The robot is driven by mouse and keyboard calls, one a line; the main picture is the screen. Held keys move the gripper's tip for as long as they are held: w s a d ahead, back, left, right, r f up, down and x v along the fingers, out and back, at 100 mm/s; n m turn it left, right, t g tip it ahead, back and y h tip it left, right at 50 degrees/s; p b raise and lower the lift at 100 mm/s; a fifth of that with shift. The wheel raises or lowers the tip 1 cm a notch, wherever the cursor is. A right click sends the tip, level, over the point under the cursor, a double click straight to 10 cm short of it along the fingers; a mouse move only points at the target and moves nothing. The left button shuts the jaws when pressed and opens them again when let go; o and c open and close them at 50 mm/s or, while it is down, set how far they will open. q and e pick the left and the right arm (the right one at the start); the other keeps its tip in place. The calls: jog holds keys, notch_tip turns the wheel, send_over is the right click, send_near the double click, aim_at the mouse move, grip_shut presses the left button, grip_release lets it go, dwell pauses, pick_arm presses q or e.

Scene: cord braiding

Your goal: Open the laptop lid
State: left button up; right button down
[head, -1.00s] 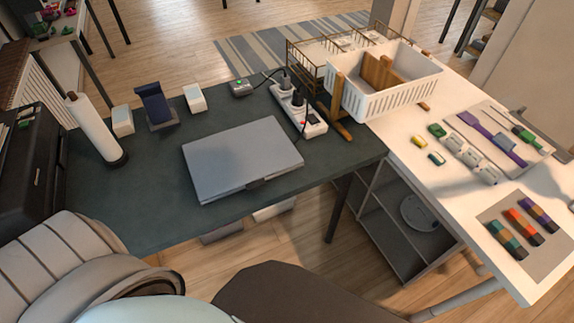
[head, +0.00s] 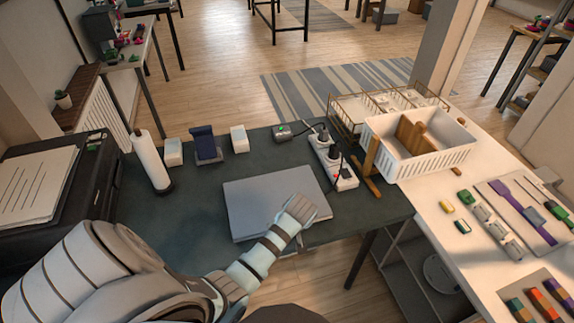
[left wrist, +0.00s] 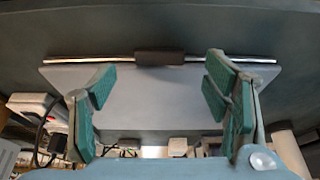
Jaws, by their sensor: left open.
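The laptop (head: 262,200) is a flat grey slab with its lid shut, lying on the dark table. It also fills the middle of the left wrist view (left wrist: 155,95), with a dark tab (left wrist: 158,57) on its thin bright edge. My left gripper (head: 303,209) is over the front right part of the laptop in the head view and hides the tab there. My right gripper is not seen.
A power strip (head: 341,176) with plugs lies right of the laptop. A white basket (head: 437,163) stands on the adjoining white table. A paper roll (head: 150,162), white blocks and a blue stand (head: 206,144) are behind and left. Dark tabletop (head: 370,211) is bare right of the laptop.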

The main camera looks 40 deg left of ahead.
pick_arm(q)
jog(key=x, duration=0.3)
jog(key=shift+f+b, duration=0.2)
jog(key=shift+b, duration=0.1)
